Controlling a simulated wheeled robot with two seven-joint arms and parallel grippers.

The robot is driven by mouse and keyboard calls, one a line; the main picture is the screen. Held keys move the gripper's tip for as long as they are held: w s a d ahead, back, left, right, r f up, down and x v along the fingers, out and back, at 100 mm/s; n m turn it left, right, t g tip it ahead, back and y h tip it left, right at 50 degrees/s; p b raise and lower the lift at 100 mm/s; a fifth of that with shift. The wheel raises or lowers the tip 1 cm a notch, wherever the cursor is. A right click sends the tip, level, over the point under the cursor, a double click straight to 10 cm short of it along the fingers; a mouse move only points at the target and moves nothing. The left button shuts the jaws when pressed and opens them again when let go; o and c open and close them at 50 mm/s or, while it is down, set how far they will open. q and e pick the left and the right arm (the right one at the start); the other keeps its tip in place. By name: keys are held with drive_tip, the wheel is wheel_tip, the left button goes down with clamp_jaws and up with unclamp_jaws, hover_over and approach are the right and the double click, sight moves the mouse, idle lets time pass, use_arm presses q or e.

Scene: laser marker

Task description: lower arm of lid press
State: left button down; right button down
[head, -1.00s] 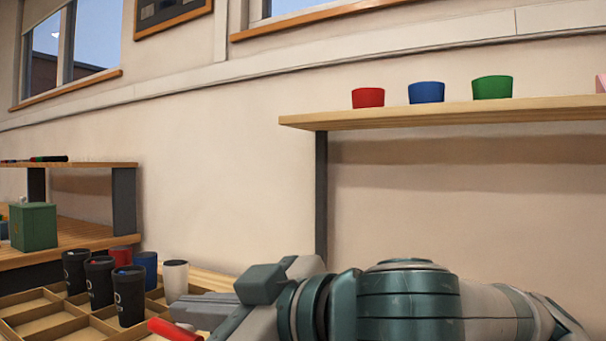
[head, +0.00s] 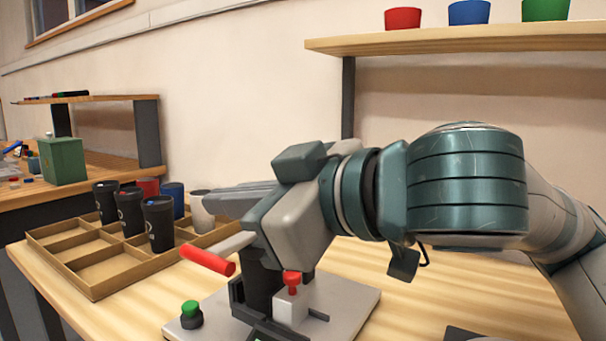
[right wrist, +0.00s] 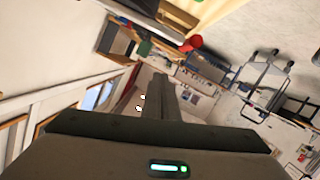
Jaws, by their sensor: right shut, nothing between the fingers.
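The lid press stands on a light grey base plate (head: 350,309) on the wooden table, with a dark body (head: 262,290) partly hidden behind my right gripper. Its lever arm (head: 235,245) is light grey and reaches out to the left, above the plate, ending in a red bar handle (head: 207,261). My right gripper (head: 212,199) is shut and empty, pointing left above and behind the handle, apart from it. Its shut fingers also show in the right wrist view (right wrist: 162,88). A red shape (right wrist: 191,43) there may be the handle. My left gripper is out of view.
A wooden divided tray (head: 94,287) with several black, red, blue and white tumblers stands left of the press. A green button (head: 190,311) and red knob (head: 292,279) are on the press. A wall shelf (head: 440,42) with coloured cups hangs behind.

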drive_tip(key=w+d+b+v, duration=0.1)
drive_tip(key=v, duration=0.8)
drive_tip(key=shift+s+d+b, duration=0.2)
drive_tip(key=shift+s+b, duration=0.1)
